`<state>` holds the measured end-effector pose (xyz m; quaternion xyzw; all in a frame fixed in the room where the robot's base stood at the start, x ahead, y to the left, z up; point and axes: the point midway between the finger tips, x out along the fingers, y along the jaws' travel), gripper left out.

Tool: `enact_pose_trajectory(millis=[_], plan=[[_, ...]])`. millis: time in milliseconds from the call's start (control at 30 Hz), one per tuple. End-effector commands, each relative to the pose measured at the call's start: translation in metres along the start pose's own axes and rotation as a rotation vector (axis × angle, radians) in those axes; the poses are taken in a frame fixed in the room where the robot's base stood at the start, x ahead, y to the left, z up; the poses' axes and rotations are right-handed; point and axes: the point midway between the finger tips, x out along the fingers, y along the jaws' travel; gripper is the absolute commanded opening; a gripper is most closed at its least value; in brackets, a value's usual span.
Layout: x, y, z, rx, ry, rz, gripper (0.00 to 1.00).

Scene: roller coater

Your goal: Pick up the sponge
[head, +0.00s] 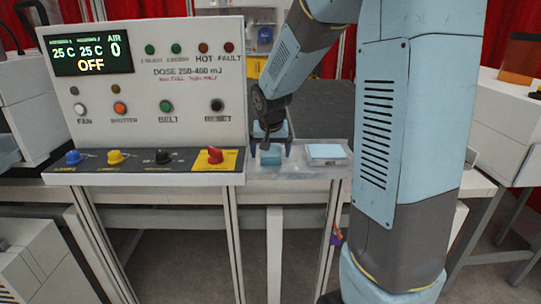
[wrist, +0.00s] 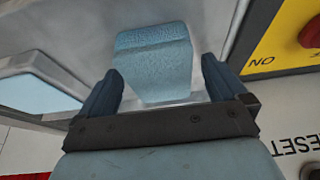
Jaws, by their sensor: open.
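The sponge (wrist: 155,62) is a light blue block in the wrist view. It sits on a pale metal surface, just beyond and partly between my two fingers. My gripper (wrist: 162,85) is open, with one dark finger on each side of the sponge's near end. I cannot tell whether either finger touches it. In the head view the sponge (head: 271,157) is a small blue block below my gripper (head: 271,146), to the right of the control panel.
The control panel (head: 150,90) with knobs and a red switch (head: 215,156) stands close on the left. A white-rimmed pad with a light blue top (head: 326,152) lies to the right of the sponge. A dark belt (head: 325,125) is behind.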

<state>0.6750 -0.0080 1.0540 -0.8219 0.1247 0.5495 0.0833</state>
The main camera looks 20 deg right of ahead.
Motion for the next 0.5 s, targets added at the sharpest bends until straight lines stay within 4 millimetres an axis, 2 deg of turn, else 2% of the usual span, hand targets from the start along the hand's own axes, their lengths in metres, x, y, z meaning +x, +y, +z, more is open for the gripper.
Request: enact_pose_trajectory(millis=[100, 500], plan=[[0.0014, 0.0, 0.0007, 0.0, 0.0, 0.0, 0.99], [0.0011, 0.0, 0.0005, 0.0, 0.0, 0.0, 0.61]])
